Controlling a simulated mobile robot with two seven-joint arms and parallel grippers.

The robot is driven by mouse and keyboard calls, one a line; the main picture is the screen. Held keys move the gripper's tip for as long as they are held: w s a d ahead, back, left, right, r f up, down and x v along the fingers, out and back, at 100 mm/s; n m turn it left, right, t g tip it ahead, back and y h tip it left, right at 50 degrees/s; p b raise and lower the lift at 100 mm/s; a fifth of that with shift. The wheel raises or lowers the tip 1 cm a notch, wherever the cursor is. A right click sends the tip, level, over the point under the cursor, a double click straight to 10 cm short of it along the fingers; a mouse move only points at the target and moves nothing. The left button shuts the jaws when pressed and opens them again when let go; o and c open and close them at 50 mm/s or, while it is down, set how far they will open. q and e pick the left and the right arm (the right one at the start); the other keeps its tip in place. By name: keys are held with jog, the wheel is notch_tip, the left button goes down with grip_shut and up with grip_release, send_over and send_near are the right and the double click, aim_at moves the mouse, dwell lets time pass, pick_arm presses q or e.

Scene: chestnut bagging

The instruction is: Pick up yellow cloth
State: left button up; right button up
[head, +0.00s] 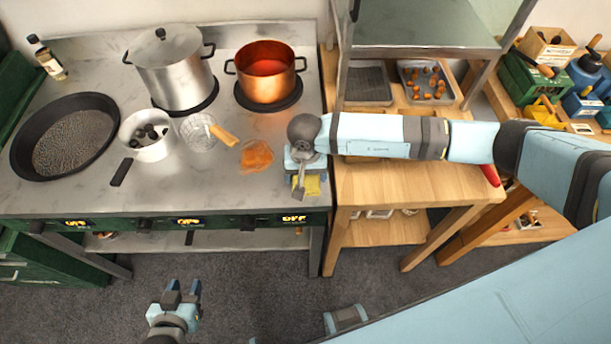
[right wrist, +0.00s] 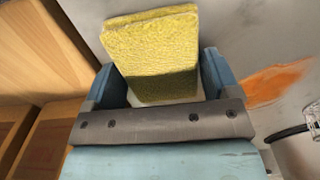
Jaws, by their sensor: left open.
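The yellow cloth (head: 311,186) lies at the right end of the stove top, near its front edge, partly hidden by my right gripper. In the right wrist view the cloth (right wrist: 152,45) is a folded, textured pad. My right gripper (head: 301,172) is over it. In the right wrist view the fingers of this gripper (right wrist: 163,78) stand wide apart, one on each side of the cloth's near end, with narrow gaps showing. My left gripper (head: 182,288) is open and empty, low in front of the stove above the floor.
An orange cloth or spill (head: 256,155) lies left of my right gripper, beside a strainer (head: 199,131) with a wooden handle. A white pan (head: 147,150), black pan (head: 66,145), steel pot (head: 173,72) and copper pot (head: 266,85) stand on the stove. A wooden table (head: 410,195) adjoins it.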

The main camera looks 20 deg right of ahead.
jog(key=c, duration=0.5)
notch_tip(320, 180, up, 20)
jog(key=b, duration=0.3)
jog(key=shift+o, duration=0.5)
